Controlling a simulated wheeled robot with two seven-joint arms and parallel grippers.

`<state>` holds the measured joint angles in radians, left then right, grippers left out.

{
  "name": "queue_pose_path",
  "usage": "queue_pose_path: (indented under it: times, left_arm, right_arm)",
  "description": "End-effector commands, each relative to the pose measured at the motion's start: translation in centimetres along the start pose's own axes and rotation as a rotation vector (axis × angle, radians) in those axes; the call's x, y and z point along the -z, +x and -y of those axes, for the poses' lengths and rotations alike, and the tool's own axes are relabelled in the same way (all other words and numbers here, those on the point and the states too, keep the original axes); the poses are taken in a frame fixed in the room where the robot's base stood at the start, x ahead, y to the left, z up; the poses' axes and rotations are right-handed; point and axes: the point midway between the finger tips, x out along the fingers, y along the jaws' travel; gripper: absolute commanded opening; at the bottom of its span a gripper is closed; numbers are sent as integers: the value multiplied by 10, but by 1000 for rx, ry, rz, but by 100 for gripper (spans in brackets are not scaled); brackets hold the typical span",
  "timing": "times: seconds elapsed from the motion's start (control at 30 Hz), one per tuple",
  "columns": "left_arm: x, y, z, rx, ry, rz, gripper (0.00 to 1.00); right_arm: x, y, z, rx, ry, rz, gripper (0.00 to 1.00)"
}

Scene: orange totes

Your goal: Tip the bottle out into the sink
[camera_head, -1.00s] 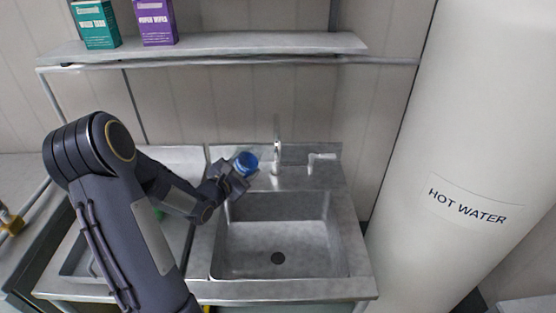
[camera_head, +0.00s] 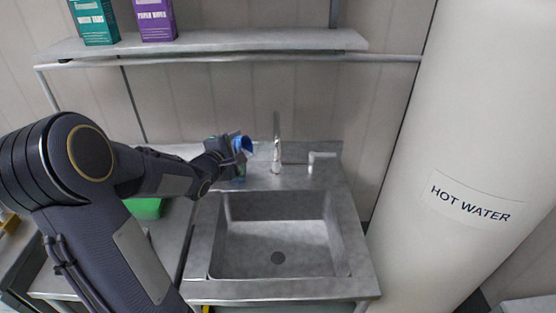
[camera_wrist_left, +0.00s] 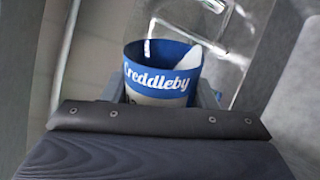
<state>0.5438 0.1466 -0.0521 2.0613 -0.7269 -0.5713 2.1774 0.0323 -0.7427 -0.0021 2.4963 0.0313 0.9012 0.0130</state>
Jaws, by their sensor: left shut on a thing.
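The bottle (camera_wrist_left: 163,75) shows in the left wrist view as a blue and whitish cylinder with white "Creddleby" lettering. A pale shape shows at its blue-rimmed end, and I cannot tell what it is. In the head view the bottle (camera_head: 243,144) is a small blue piece at the gripper, partly hidden by it. My left gripper (camera_head: 236,151) is shut on the bottle, behind the back left corner of the sink (camera_head: 275,207), beside the faucet rather than over the basin. The basin looks empty, with a dark drain. My right gripper is not in view.
A faucet (camera_head: 277,150) and a small spout-like fitting (camera_head: 318,158) stand behind the basin. A shelf (camera_head: 250,43) with a teal box (camera_head: 95,20) and a purple box (camera_head: 155,18) hangs above. A green object (camera_head: 145,208) lies left. A white hot water tank (camera_head: 455,150) stands right.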

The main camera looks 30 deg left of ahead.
Motion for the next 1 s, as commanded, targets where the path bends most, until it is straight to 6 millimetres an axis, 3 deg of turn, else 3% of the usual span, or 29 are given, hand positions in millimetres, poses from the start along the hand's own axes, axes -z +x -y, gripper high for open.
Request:
queue_pose_path:
  times: [0.33, 1.0]
  left_arm:
    - [-14, -2, -10, -7, 188, -47, 28]
    - [-20, -6, -25, -4, 316, -84, 28]
  right_arm:
    - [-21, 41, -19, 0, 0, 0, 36]
    - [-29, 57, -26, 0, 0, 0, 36]
